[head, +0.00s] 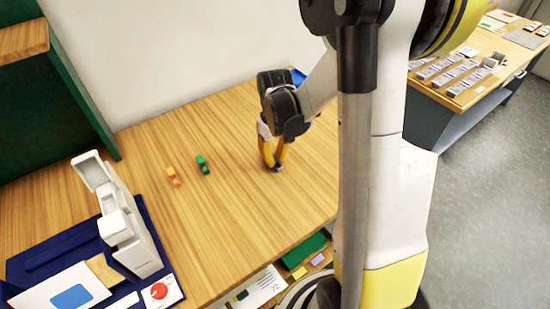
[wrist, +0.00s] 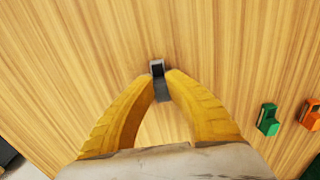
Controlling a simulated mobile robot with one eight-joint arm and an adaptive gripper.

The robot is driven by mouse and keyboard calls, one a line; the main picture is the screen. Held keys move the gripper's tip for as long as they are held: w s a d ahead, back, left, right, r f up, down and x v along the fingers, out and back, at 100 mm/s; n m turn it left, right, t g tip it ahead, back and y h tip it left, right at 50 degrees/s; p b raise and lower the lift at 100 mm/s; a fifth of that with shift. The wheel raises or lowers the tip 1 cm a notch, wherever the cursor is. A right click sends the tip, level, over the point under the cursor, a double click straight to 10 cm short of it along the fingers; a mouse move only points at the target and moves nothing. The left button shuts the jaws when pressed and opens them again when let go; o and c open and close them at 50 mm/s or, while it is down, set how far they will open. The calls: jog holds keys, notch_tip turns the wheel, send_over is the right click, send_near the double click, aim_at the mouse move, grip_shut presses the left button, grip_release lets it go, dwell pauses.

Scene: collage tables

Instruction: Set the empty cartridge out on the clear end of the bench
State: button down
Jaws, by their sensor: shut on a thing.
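My gripper (head: 273,163) is low over the bench (head: 235,215), right of the small coloured cartridges. In the wrist view its yellow fingers (wrist: 160,84) are shut on a small dark grey cartridge (wrist: 158,68) with a paler end. In the head view the cartridge is mostly hidden by the fingers, down at the bench top; I cannot tell whether it touches the wood. A green cartridge (head: 203,165) and an orange cartridge (head: 173,177) stand apart on the bench to the left. Both also show at the right of the wrist view, green (wrist: 268,120) and orange (wrist: 311,115).
A white device (head: 140,248) with its lid raised stands on a blue tray (head: 60,245) at front left. Beside it are a card (head: 65,295) and a red dial (head: 159,291). A green panel (head: 70,110) rises at back left. Wood around my gripper is bare.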

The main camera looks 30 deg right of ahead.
aim_at(275, 160)
jog(key=c, duration=1.5)
grip_release()
jog(key=shift+r, duration=0.1)
notch_tip(275, 160, up, 12)
jog(key=p, duration=0.5)
jog(key=s+a+r+t, duration=0.7)
jog(key=s+a+r, duration=0.2)
jog(key=a, duration=0.4)
jog(key=shift+s, duration=0.85)
